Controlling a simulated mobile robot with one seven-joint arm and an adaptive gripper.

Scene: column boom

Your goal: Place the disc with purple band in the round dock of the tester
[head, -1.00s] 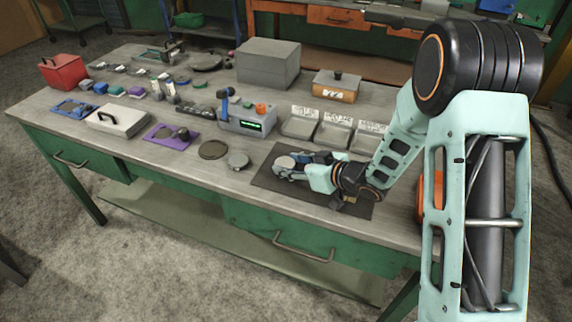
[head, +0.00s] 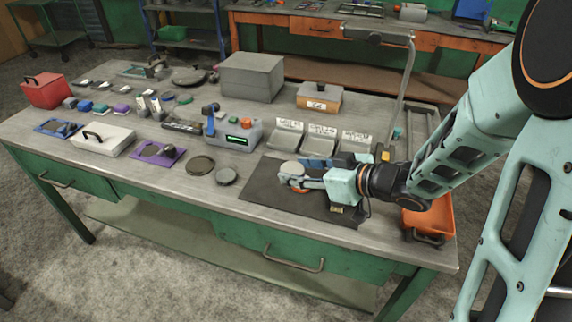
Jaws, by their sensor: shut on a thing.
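My gripper (head: 295,179) is shut on a grey-topped disc (head: 291,167) over the dark mat at the right of the bench. Some orange shows under the disc by the fingers. I cannot make out a purple band on it, and the fingers hide part of its side. I cannot tell how high it is above the mat. The tester (head: 243,137) is a grey box with a green display, a blue lever and an orange knob, left of and behind my gripper. Its round dock is not clear from here.
The dark mat (head: 262,195) lies under my gripper. Two flat round pieces, one dark (head: 201,165) and one grey (head: 227,176), lie left of it. Labelled grey trays (head: 319,146) stand behind. An orange bin (head: 430,218) is at the right end. A purple plate (head: 170,158) lies left.

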